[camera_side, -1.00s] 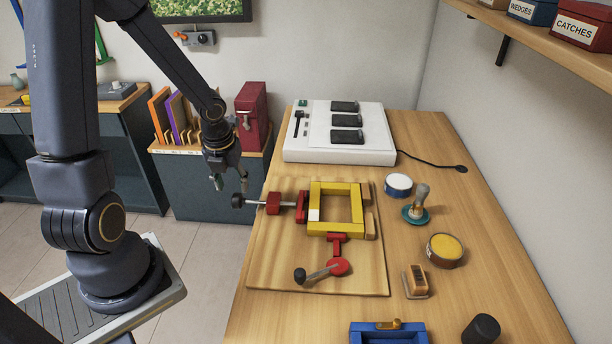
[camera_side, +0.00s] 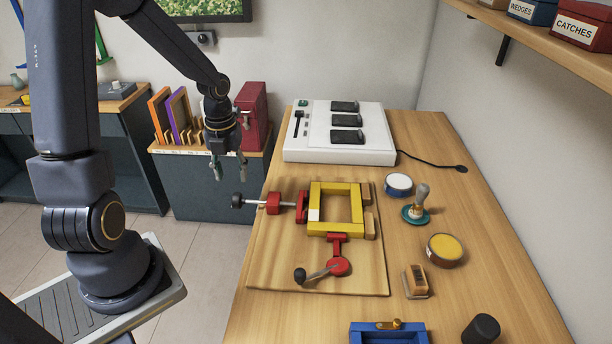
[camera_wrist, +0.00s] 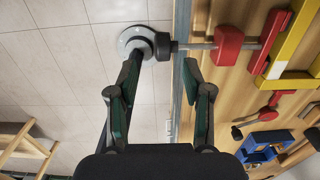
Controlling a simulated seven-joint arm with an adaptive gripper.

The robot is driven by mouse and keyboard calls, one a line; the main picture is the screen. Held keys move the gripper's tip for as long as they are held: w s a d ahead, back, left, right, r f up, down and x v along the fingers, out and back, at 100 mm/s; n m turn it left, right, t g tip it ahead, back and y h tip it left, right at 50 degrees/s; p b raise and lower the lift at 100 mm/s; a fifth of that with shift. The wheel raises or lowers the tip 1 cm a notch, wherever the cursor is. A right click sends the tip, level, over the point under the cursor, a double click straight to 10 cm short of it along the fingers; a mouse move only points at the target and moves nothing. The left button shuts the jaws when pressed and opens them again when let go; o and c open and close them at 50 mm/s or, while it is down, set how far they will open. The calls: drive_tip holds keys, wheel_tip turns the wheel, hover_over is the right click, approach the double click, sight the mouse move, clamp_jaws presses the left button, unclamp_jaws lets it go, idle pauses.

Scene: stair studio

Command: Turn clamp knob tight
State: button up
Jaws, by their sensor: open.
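The clamp's black knob (camera_side: 238,200) sits at the left end of a metal screw that runs through a red block (camera_side: 273,203) to a red pad (camera_side: 302,207) beside the yellow frame (camera_side: 336,188). My gripper (camera_side: 229,168) is open and empty, above the knob and apart from it. In the wrist view the knob (camera_wrist: 162,46) lies just ahead of the gap between my fingertips (camera_wrist: 160,75). A second red clamp (camera_side: 340,266) with a black-ended lever (camera_side: 300,275) stands at the frame's near side.
The clamps and frame are on a wooden board (camera_side: 265,255) on the bench. A white machine (camera_side: 290,150) stands behind, and a red binder-like box (camera_side: 252,115) stands on a low cabinet behind my gripper. A stamp, round tins and a brush are to the right.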

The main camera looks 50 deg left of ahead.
sight(236, 194)
drive_tip(key=f, duration=0.8)
drive_tip(key=shift+d+f, duration=0.3)
drive_tip(key=shift+c, duration=0.3)
